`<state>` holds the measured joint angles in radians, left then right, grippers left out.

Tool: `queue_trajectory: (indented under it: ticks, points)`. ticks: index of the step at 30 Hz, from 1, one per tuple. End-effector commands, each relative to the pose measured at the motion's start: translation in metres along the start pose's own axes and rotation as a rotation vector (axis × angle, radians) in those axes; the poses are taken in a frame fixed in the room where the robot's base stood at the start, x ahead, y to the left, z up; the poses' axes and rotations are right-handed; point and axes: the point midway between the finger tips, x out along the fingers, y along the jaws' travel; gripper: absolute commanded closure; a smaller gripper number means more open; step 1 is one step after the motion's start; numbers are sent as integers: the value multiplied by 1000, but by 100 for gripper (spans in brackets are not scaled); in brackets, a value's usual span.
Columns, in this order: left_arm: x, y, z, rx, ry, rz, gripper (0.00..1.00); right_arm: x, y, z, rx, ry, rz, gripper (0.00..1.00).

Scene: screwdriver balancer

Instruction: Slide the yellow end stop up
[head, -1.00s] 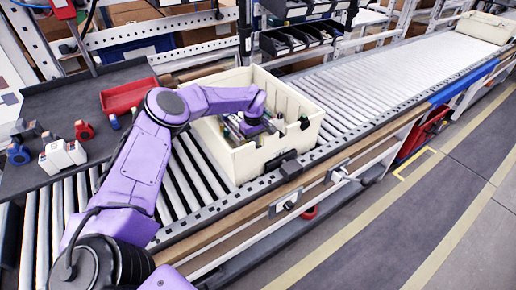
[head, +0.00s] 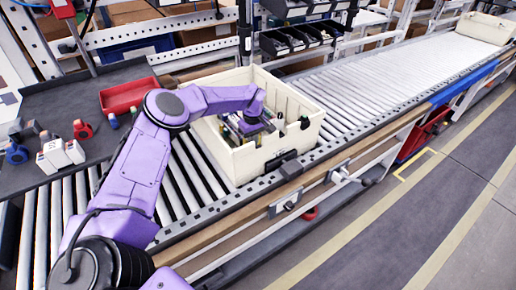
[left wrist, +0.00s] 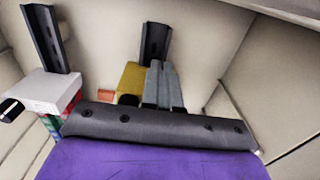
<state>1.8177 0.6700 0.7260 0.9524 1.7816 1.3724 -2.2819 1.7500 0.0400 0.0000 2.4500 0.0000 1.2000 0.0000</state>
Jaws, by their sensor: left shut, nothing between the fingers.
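The yellow end stop (left wrist: 132,78) is a small yellow block in the left wrist view, partly hidden at its lower side by my gripper body. My left gripper (left wrist: 161,68) has its two grey fingers together and empty. The fingers are just right of the yellow block; I cannot tell whether they touch it. In the head view my left gripper (head: 252,132) reaches down into a cream crate (head: 246,163) on the roller conveyor. The yellow block cannot be made out clearly there. My right gripper is in neither view.
In the left wrist view, dark upright rails (left wrist: 48,38) are on the crate wall, and a white, red and green box (left wrist: 50,92) is at left. A red tray (head: 128,95) lies on the dark side table. The conveyor rollers (head: 385,80) beyond the crate are clear.

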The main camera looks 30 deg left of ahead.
Motion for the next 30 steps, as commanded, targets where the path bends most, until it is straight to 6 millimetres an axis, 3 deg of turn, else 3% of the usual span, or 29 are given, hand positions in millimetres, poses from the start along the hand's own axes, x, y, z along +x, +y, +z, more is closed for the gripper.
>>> queue_trajectory:
  ticks: [30]
  points:
    - [0, 0, -7, -1, 1, 0, 100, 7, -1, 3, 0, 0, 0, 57]
